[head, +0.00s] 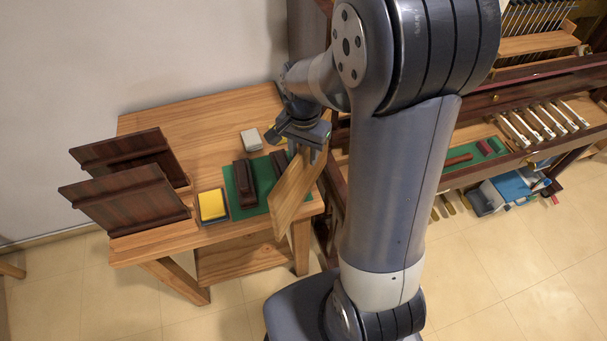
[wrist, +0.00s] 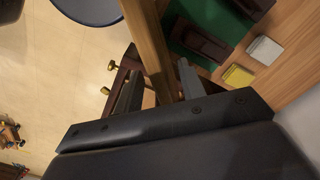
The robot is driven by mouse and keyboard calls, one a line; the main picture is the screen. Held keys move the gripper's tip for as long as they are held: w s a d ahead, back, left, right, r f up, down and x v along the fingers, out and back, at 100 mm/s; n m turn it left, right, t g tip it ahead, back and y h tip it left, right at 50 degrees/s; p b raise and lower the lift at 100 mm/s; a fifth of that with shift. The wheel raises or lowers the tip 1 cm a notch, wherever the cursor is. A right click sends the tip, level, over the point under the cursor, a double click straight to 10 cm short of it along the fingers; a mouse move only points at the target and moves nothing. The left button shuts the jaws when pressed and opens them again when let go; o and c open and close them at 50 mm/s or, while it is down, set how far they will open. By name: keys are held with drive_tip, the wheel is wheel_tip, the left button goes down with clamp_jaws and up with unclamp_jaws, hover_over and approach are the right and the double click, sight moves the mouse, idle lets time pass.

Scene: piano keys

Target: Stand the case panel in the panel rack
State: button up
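My gripper (head: 308,142) is shut on a light wooden board (head: 296,190), which I take to be the case panel. It hangs tilted in the air at the table's right front corner. In the wrist view the board (wrist: 150,45) runs edge-on between the two fingers (wrist: 158,88).
A green mat (head: 232,190) carries dark blocks (head: 243,183). A yellow-topped block (head: 212,205) lies left of it, and a pale block (head: 251,139) lies behind. The table's back middle is clear. The piano action (head: 530,120) stands at the right.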

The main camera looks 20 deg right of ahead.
sight(303, 177)
drive_tip(key=shift+f, duration=1.75)
drive_tip(key=shift+c, duration=0.4)
clamp_jaws()
